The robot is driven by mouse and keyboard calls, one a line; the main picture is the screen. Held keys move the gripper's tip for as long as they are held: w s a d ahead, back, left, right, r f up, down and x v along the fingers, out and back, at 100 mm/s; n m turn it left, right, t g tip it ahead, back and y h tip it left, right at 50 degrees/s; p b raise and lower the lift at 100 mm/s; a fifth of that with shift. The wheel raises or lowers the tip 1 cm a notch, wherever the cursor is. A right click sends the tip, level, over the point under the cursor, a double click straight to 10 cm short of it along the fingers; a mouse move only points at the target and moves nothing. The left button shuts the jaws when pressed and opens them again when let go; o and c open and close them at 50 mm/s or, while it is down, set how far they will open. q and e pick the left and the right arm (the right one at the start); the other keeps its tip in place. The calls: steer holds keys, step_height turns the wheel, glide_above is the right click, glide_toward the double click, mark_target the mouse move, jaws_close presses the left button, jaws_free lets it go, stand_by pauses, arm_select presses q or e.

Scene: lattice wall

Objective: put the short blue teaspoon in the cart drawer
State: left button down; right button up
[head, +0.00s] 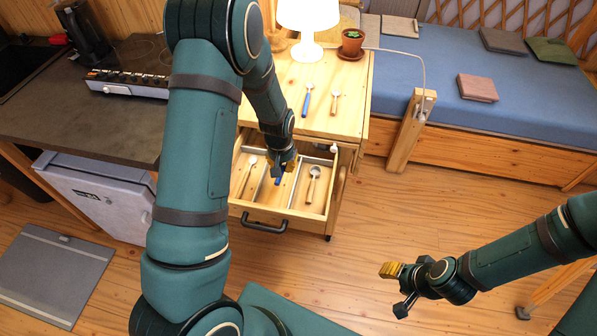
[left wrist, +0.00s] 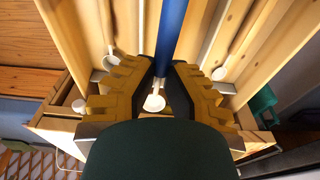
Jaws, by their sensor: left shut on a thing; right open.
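My left gripper (head: 280,166) reaches into the open cart drawer (head: 280,212) and is shut on a blue-handled teaspoon (head: 278,181). In the left wrist view the blue handle (left wrist: 171,35) runs between the yellow fingers, with a pale bowl (left wrist: 155,102) near them. The teaspoon is at the middle compartment; whether it touches the drawer floor I cannot tell. My arm hides part of it. Another blue-handled spoon (head: 307,98) lies on the cart top (head: 350,100). My right gripper (head: 388,270) is open and empty above the floor, right of the drawer.
Wooden-handled spoons lie in the left compartment (head: 247,172) and right compartment (head: 312,184), with dividers between.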

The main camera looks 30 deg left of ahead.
arm_select(q)
steer(key=shift+n, duration=0.3)
steer(key=shift+w+a+f+b, duration=0.2)
steer(key=shift+a+f+b, duration=0.15)
steer(key=shift+a+f, duration=0.5)
steer(key=shift+w+a+f+b, duration=0.2)
steer(key=shift+a+f+b, duration=0.15)
steer(key=shift+a+f, duration=0.45)
steer(key=shift+d+f, duration=0.15)
steer(key=shift+f, duration=0.15)
step_height(320, 180, down, 3)
steer(key=b, duration=0.2)
steer(key=shift+b, duration=0.35)
steer(key=shift+f+b, duration=1.35)
steer(key=shift+f, duration=0.4)
steer(key=shift+f+b, duration=0.45)
steer(key=shift+f, duration=0.15)
steer(key=shift+c, duration=2.1)
jaws_free()
